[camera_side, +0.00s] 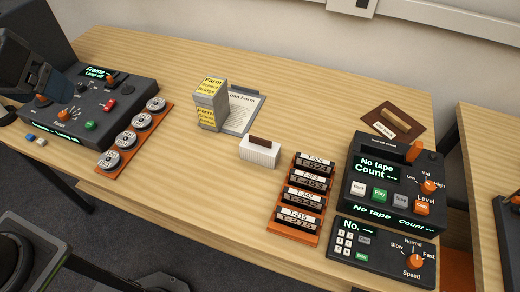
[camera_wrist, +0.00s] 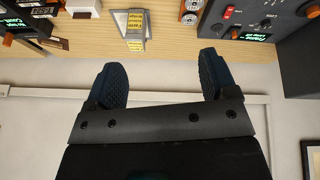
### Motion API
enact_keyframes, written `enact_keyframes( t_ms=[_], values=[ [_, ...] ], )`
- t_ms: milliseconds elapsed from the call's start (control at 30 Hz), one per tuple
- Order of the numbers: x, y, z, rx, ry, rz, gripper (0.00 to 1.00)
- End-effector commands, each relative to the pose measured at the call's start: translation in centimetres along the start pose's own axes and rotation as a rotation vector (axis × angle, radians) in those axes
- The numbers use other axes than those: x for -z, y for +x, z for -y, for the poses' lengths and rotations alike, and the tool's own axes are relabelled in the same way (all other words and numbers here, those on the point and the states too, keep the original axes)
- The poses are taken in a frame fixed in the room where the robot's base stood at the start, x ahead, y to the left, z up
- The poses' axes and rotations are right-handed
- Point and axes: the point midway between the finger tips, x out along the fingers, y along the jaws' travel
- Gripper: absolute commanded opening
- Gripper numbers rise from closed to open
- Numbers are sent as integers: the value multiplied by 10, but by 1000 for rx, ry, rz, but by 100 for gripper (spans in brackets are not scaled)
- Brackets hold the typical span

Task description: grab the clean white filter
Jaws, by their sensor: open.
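A white ribbed block with a brown top piece, which looks like the clean filter (camera_side: 260,153), stands on the wooden table near the middle of the side view. A white block with a brown top also shows at the top edge of the wrist view (camera_wrist: 83,10), partly cut off. My gripper (camera_wrist: 160,64) is open and empty in the wrist view, with its two dark blue fingers wide apart. In the side view, a dark part of my arm is at the upper left, above the left console and far from the filter.
A grey box with yellow labels (camera_side: 209,105) stands beside a clipboard (camera_side: 243,112) behind the filter. An orange rack of labelled tapes (camera_side: 303,197) is to its right, then the tape console (camera_side: 392,185). An orange reel tray (camera_side: 134,136) is left. Table left of the filter is clear.

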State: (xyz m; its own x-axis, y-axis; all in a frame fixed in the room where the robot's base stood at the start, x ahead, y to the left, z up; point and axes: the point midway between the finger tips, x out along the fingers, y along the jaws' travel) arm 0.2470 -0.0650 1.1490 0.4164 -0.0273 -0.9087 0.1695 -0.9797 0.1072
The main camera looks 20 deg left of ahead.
Motion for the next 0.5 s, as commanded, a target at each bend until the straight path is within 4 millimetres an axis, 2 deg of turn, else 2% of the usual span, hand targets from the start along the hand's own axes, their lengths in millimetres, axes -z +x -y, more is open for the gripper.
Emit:
enact_keyframes(
  t_ms=[33, 200, 367, 500],
  values=[
    [17, 3, -12, -2, -57, 31, 79],
    [67, 20, -56, 11, -299, 113, 79],
    [103, 52, -103, 51, -525, 183, 79],
    [123, 91, -149, 106, -718, 232, 79]
  ],
)
